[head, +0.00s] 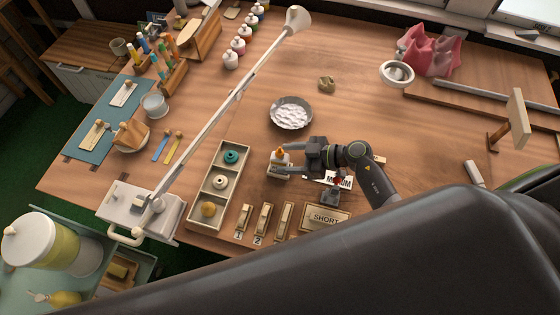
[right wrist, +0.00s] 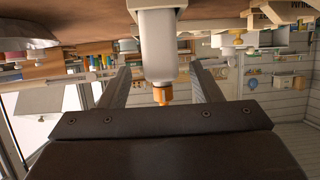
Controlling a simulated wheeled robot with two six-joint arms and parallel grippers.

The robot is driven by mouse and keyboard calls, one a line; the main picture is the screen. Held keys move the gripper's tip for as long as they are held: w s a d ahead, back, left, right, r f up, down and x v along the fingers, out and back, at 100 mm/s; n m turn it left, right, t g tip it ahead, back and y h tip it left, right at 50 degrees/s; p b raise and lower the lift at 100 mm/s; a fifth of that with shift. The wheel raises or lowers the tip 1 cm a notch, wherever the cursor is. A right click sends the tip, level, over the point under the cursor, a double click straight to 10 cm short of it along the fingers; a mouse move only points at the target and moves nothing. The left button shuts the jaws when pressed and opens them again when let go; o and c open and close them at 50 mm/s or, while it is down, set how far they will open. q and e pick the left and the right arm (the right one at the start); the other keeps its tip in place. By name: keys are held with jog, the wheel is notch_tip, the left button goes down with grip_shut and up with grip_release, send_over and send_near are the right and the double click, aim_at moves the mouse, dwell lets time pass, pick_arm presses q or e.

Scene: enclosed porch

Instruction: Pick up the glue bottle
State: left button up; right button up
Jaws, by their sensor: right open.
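The glue bottle (head: 280,155) is white with an orange tip. My left gripper is not in view.
A divided tray (head: 234,184) with rings lies left of the bottle. A bowl of white pieces (head: 291,126) is behind it. Several wooden blocks and a "SHORT" sign (head: 326,217) lie in front. A lamp arm (head: 226,108) crosses the table. The back middle is mostly clear.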

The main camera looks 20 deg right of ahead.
aim_at(278, 159)
jog(key=x, duration=0.3)
jog(key=shift+a+f, duration=0.15)
jog(key=shift+a, duration=0.15)
jog(key=c, duration=1.1)
